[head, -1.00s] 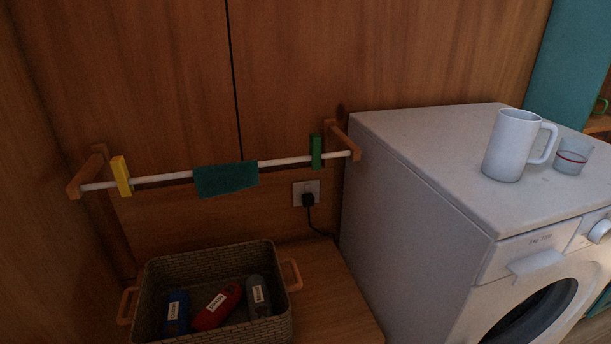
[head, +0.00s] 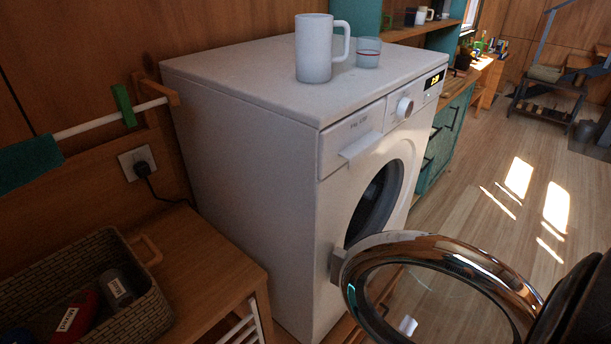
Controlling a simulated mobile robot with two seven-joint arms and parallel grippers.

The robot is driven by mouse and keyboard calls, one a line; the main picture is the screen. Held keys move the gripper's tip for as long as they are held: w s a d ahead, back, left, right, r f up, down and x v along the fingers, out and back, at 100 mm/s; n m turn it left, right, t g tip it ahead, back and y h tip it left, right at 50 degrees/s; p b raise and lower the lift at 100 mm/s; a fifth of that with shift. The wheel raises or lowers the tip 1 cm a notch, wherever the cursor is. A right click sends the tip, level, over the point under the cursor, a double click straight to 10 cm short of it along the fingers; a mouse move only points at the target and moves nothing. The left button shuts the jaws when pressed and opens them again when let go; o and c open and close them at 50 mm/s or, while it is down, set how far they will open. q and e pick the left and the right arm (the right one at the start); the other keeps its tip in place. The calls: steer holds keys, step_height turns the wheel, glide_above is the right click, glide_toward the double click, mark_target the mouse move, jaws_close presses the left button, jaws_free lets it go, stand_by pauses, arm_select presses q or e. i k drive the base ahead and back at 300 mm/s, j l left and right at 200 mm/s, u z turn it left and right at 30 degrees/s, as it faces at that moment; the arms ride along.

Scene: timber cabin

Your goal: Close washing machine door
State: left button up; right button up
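The white washing machine (head: 245,150) stands in the middle of the head view, its front facing right. Its round door (head: 385,243) has a shiny metal rim and clear glass, and stands wide open, swung out from the hinge on the left side of the opening. The dark drum opening (head: 376,205) is uncovered. A dark, rounded part that looks like my own arm shows at the lower right edge, overlapping the door's right rim; I cannot tell whether it touches. Neither gripper's fingers can be seen.
A white mug (head: 313,52) and a small glass (head: 368,53) stand on the machine. A wicker basket (head: 128,318) with bottles sits on a wooden bench (head: 205,250) at left. A teal cabinet (head: 447,132) stands beyond the machine. The wooden floor (head: 500,215) at right is clear.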

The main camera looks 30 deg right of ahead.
mark_target(509, 292)
steer(key=z, duration=0.4)
steer(key=i+z, duration=0.1)
steer(key=z, duration=0.75)
steer(key=i+z, duration=0.1)
steer(key=z, duration=0.75)
steer(key=j+z, duration=0.1)
steer(key=z, duration=0.3)
steer(key=i, duration=0.05)
